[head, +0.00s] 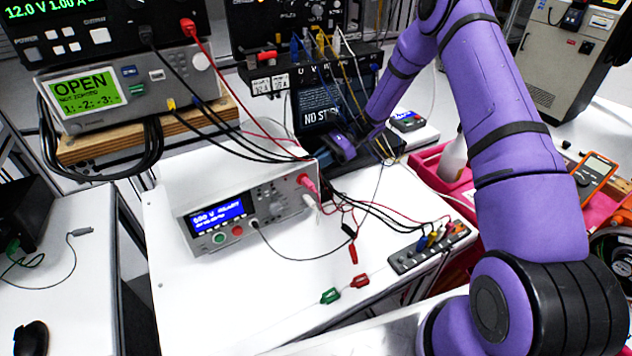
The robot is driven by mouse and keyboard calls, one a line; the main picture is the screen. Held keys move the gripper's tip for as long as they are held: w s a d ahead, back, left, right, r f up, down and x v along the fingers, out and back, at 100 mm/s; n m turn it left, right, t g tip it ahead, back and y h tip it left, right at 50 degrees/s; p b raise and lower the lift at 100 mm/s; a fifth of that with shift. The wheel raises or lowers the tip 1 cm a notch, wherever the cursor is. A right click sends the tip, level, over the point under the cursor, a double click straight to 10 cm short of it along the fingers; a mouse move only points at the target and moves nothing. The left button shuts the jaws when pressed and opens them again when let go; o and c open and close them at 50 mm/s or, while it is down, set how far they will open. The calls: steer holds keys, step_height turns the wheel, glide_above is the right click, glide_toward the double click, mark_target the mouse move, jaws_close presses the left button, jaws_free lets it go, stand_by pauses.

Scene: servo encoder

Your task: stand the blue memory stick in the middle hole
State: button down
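My gripper (343,148) is at the end of the purple arm, in front of a dark screen at the back of the white bench. Its fingertips are too small and hidden to show whether it is open or shut, or whether it holds anything. I cannot make out a blue memory stick for certain. A small blue part (423,243) stands among yellow, orange and red ones on a dark strip (404,262) at the bench's right edge; I cannot tell what it is. No middle hole can be made out.
The dark screen (318,97) shows text starting "NO ST", partly covered. A meter with a blue display (217,215) stands on the white bench (180,283), with loose cables beside it. Green (331,296) and red (359,281) clips lie near the front. A pink tray (429,171) is at right.

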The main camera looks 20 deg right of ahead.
steer(key=shift+f, duration=1.1)
steer(key=c, duration=1.1)
jaws_free()
steer(key=v, duration=1)
steer(key=shift+w+d+r, duration=0.1)
steer(key=shift+d+r, duration=0.05)
steer(key=shift+d, duration=0.25)
